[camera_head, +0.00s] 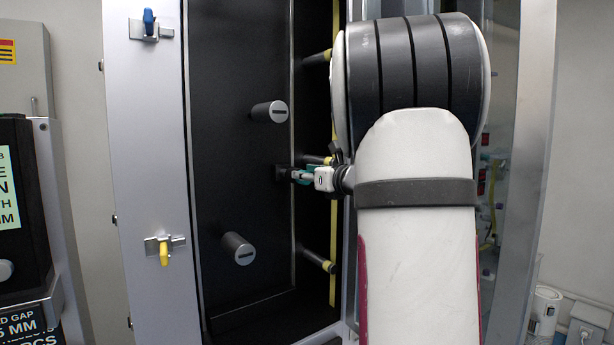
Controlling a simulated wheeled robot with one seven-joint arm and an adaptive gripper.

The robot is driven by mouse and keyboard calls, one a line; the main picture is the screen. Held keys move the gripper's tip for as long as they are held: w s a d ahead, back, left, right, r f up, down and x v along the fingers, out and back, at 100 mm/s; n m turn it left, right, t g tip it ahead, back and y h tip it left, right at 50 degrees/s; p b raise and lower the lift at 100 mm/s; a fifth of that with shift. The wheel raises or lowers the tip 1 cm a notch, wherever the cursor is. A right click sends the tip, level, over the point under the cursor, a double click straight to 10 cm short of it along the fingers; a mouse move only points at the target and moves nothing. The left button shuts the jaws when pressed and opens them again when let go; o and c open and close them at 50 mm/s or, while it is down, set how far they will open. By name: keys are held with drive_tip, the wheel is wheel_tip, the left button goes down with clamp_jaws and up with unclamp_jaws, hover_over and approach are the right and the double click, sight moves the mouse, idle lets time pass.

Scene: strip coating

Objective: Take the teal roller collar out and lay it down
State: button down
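A small patch of teal, which looks like the roller collar (309,169), shows inside the dark cabinet, right at the fingers of my gripper (294,175). Most of the collar is hidden by the gripper. My gripper reaches in from the right, pointing left, with its dark fingertips near the cabinet's inner back corner. The fingers overlap the teal part in the picture. The view is too small to tell whether they are closed on it or only beside it.
Two dark rollers with grey ends, an upper one (270,112) and a lower one (238,249), stick out from the cabinet's black panel (225,180). Thin yellow-banded rods (318,260) stand close to my gripper. The cabinet floor (265,318) looks clear where visible. My arm hides the right side.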

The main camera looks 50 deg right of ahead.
drive_tip(key=shift+s, duration=0.15)
drive_tip(key=shift+s+a, duration=0.2)
drive_tip(key=shift+s, duration=0.45)
drive_tip(key=shift+s, duration=0.35)
drive_tip(key=shift+s+a, duration=0.15)
drive_tip(key=shift+s, duration=0.15)
drive_tip(key=shift+s, duration=0.1)
drive_tip(key=shift+v, duration=0.75)
